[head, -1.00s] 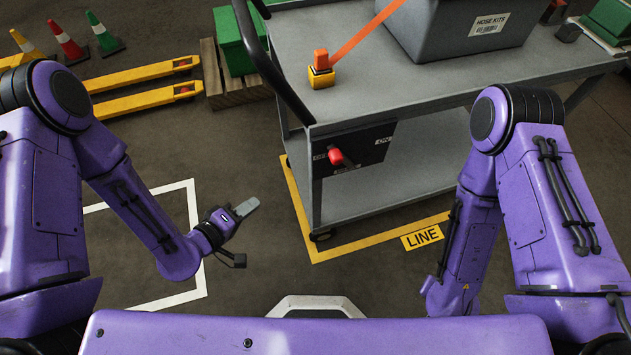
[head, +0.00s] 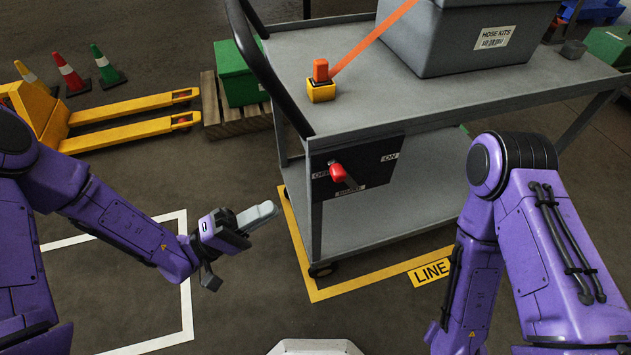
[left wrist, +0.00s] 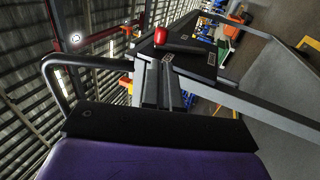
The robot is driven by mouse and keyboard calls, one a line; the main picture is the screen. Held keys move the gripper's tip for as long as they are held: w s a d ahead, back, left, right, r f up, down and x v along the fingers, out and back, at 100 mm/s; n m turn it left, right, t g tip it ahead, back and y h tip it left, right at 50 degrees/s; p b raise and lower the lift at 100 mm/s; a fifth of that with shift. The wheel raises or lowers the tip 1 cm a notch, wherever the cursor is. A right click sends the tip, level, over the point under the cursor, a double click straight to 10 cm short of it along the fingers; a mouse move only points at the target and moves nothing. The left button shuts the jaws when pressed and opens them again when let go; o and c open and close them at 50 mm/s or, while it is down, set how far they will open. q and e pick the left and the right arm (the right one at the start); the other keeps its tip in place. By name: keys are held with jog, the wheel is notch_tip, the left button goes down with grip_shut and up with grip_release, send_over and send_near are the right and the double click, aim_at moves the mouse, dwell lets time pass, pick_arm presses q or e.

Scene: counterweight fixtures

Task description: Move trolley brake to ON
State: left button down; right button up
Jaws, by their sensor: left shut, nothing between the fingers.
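The trolley (head: 345,105) is a grey cart. A black brake panel (head: 372,158) is on its near end, with OFF at the left and ON at the right. The red brake lever (head: 338,173) has its knob on the OFF side of the panel. The red knob (left wrist: 160,36) also shows at the top of the left wrist view. My left gripper (head: 262,215) is shut and empty. In the head view it is left of the panel and a little lower, pointing toward the trolley, apart from the lever. My right arm (head: 470,280) shows at the right, but its gripper is out of view.
A black push handle (head: 265,70) rises at the trolley's left end. On top are a grey HOSE KITS bin (head: 455,40) and a yellow block with an orange strap (head: 321,90). A yellow pallet jack (head: 130,128) stands at the left. The floor before the trolley is clear.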

pick_arm(q)
jog(key=p+x, duration=0.1)
jog(key=x, duration=1)
jog(key=shift+d, duration=0.1)
pick_arm(e)
jog(key=shift+r, duration=0.6)
